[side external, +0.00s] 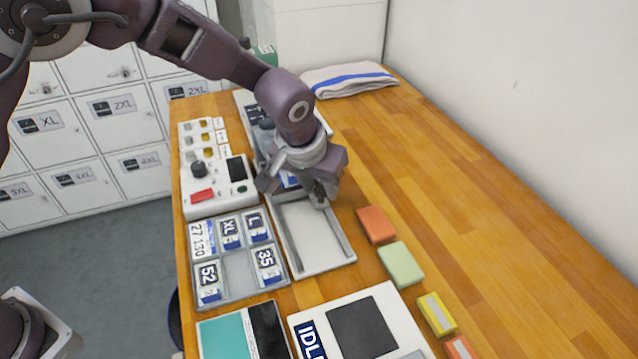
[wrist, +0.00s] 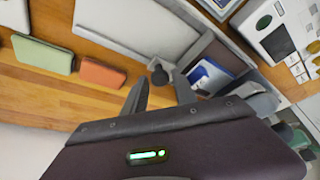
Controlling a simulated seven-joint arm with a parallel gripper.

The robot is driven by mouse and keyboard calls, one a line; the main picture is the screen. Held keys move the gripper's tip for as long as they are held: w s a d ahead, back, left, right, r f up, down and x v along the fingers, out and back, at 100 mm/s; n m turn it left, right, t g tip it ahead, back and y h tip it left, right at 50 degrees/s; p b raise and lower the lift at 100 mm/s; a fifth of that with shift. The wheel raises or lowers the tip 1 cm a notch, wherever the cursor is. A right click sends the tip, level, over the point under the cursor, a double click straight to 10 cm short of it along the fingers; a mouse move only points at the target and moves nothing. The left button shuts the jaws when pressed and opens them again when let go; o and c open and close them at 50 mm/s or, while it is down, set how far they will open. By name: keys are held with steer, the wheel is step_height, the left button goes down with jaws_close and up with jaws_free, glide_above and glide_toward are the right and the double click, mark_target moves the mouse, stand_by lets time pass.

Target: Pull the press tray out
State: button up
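The press tray (wrist: 222,52) sits in the press, with a blue and white patch lying in it. Its grey knob (wrist: 158,72) shows in the wrist view, just ahead of my fingertips. My gripper (side external: 318,196) is low over the inner end of the pale, empty press bed (side external: 308,232). In the wrist view my gripper (wrist: 160,84) has its two fingers apart, with the knob between their lines and a gap on each side. My wrist hides most of the tray and the press head in the side view.
A control box (side external: 212,170) with a red switch stands left of the press. A compartment tray (side external: 238,270) of size patches lies in front of it. Orange (side external: 376,225) and green (side external: 401,264) blocks lie right of the bed. A folded towel (side external: 347,80) lies behind; the table's right is clear.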

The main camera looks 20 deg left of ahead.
jaws_close()
stand_by(1.4)
